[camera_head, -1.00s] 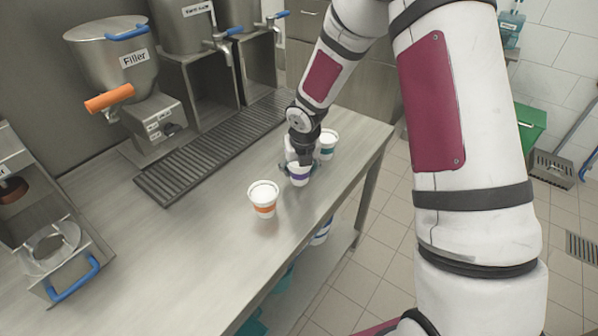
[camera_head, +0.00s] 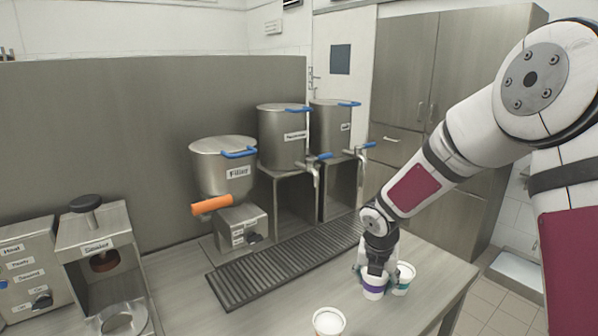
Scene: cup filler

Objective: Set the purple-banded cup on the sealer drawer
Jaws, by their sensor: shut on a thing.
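The white purple-banded cup (camera_head: 374,291) stands upright on or just above the steel counter at the lower middle right; I cannot tell if its base touches. My gripper (camera_head: 376,272) points down over it and is shut on it, covering part of its upper side. The sealer (camera_head: 96,258) is at the lower left, a steel housing with a black knob on top. Its drawer (camera_head: 122,318), with a round cup ring, sticks out towards me and is cut off by the bottom edge of the picture.
A teal-banded cup (camera_head: 405,279) stands close to the right of the held cup. Another white cup (camera_head: 328,321) stands nearer me, between the held cup and the sealer. The filler (camera_head: 224,172), a drip grate (camera_head: 270,275) and two tapped pots line the back.

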